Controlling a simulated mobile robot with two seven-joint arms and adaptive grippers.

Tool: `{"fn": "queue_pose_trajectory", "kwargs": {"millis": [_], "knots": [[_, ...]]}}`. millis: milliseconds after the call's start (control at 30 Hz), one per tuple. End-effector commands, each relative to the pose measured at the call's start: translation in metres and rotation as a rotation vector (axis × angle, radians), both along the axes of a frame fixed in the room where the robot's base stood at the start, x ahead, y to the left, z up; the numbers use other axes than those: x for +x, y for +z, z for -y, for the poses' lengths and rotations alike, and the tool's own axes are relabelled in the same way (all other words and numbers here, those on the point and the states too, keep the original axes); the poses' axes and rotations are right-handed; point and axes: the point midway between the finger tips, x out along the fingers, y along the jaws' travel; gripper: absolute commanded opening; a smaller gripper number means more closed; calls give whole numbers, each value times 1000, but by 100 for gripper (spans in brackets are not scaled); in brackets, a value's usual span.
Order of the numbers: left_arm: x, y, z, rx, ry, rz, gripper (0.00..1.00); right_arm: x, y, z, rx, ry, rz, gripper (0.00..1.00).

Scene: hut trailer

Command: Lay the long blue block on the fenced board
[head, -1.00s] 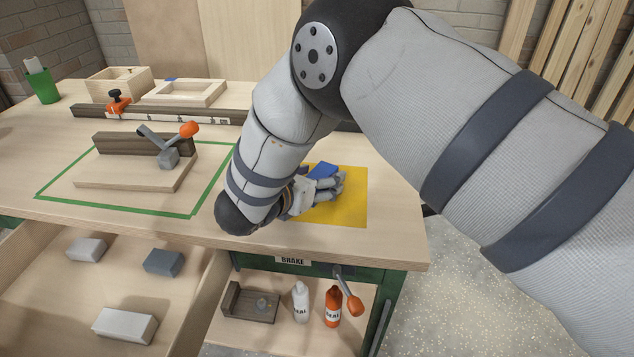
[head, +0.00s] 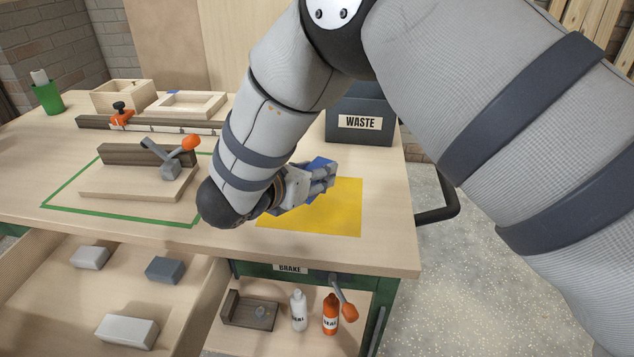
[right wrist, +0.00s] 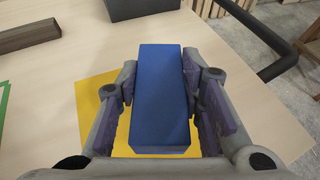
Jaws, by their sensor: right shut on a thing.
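The long blue block (right wrist: 161,95) is between the fingers of my right gripper (right wrist: 160,88) in the right wrist view, with a finger on each long side. In the head view my right gripper (head: 322,176) is over the yellow mat (head: 338,215), and only part of the blue block (head: 320,164) shows behind the fingers. The fenced board (head: 125,184) lies inside the green outline on the left of the bench, with a dark wooden fence (head: 122,154) along its back and a grey clamp with an orange knob (head: 190,142). My left gripper is out of view.
A dark bin marked WASTE (head: 360,120) stands at the back right. A long dark rail with an orange clamp (head: 121,116) lies behind the board. An open drawer (head: 60,300) with several grey blocks is in front. Bench between mat and board is mostly bare.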

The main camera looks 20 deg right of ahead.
Motion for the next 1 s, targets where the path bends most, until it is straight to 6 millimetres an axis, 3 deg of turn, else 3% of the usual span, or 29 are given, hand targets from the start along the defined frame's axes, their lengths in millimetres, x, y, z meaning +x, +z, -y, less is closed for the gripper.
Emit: {"fn": "queue_pose_trajectory", "kwargs": {"millis": [33,67,300,500,667,833,1000], "knots": [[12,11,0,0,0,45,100,-11,35,-4,0,2,33,2],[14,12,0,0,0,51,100,-18,43,-7,0,1,32,2],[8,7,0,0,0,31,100,-79,58,-31,-1,2,9,2],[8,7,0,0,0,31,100,-99,67,-39,0,0,10,2],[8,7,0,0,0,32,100,-92,70,-31,2,53,7,2],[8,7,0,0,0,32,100,-61,73,-6,14,340,3,2],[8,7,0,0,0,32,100,-53,80,-5,17,671,8,2]]}}
